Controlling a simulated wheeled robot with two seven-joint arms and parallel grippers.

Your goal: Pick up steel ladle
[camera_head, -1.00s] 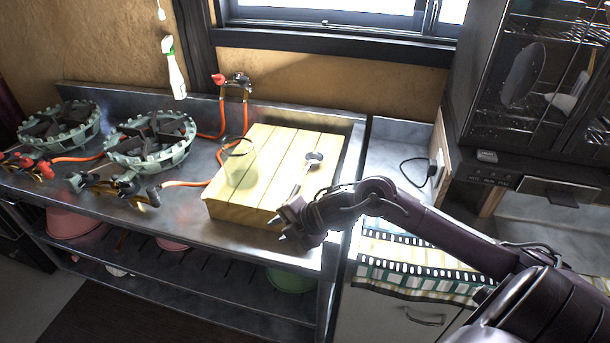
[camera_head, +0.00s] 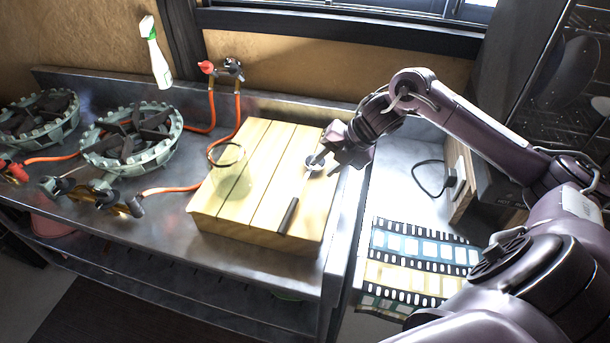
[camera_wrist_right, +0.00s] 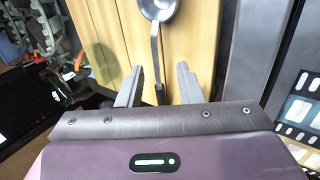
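The steel ladle (camera_head: 288,216) lies on the wooden slatted box (camera_head: 232,205), its bowl toward the back and its dark handle end toward the front edge. In the right wrist view its bowl (camera_wrist_right: 158,9) is at the top, and its handle runs down between my fingers in the picture. My right gripper (camera_head: 326,160) is by the ladle's bowl end, above the box's right side. In the wrist view its two fingers (camera_wrist_right: 160,72) are apart, with a gap on both sides of the handle. Contact with the ladle is not visible. My left gripper is out of view.
A see-through vessel with a dark rim (camera_head: 226,155) stands on the box, left of the ladle. Gas burners (camera_head: 132,140) with orange hoses are on the steel counter at left. A spray bottle (camera_head: 157,55) is at the back wall.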

